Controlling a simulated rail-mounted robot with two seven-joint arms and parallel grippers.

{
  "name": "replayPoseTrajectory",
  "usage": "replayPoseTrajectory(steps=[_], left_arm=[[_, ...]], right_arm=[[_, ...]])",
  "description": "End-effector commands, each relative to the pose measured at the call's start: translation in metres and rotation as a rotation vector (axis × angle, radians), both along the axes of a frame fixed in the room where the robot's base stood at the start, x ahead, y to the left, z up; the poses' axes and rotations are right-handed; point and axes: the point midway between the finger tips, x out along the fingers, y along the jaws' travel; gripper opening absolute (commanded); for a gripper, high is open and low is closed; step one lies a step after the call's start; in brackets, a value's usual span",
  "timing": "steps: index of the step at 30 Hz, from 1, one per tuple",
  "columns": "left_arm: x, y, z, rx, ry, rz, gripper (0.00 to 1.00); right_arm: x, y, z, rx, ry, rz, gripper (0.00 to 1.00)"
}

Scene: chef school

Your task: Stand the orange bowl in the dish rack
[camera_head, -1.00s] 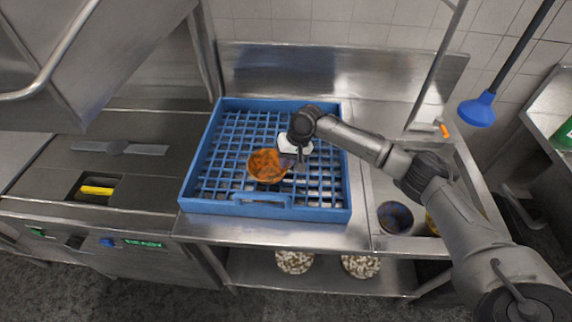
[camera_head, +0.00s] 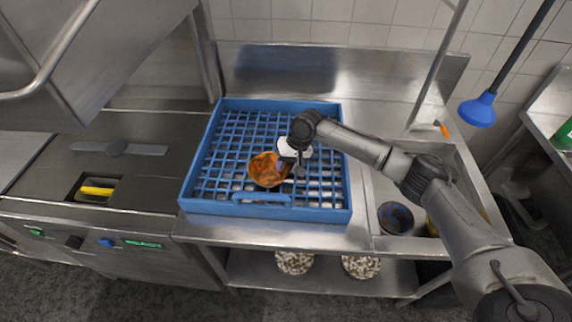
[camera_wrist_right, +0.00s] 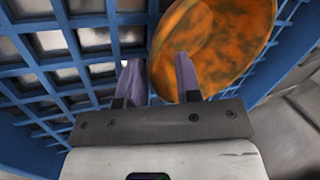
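The orange mottled bowl (camera_head: 266,170) is in the blue dish rack (camera_head: 262,211), left of my right gripper and tilted with its inside partly facing the camera. In the right wrist view the bowl (camera_wrist_right: 222,45) fills the upper right, above the rack's blue grid (camera_wrist_right: 85,22). My right gripper (camera_wrist_right: 160,72) has its two purple fingers apart. One finger overlaps the bowl's inside and the other is outside its near rim, with a gap between them. Whether the bowl's underside rests on the grid is hidden. My left gripper is not in view.
A dark blue bowl (camera_head: 396,217) sits in the sink area to the right, beside a partly hidden yellow item (camera_head: 431,224). A blue plunger-like head (camera_head: 477,110) hangs at the right. The rack's left and far cells are empty.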

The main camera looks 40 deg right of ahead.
Motion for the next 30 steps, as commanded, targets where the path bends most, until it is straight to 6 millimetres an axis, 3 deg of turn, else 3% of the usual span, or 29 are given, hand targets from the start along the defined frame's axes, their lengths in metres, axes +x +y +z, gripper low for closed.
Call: replayPoseTrajectory(steps=[5,18,30], left_arm=[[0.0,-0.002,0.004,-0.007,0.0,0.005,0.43],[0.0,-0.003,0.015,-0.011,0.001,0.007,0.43],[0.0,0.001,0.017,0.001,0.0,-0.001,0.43]], right_arm=[[-0.003,-0.006,0.019,-0.001,-0.002,-0.001,0.31],[-0.017,-0.031,0.091,-0.001,-0.003,-0.001,0.31],[-0.021,-0.038,0.112,0.0,0.0,0.0,0.31]])
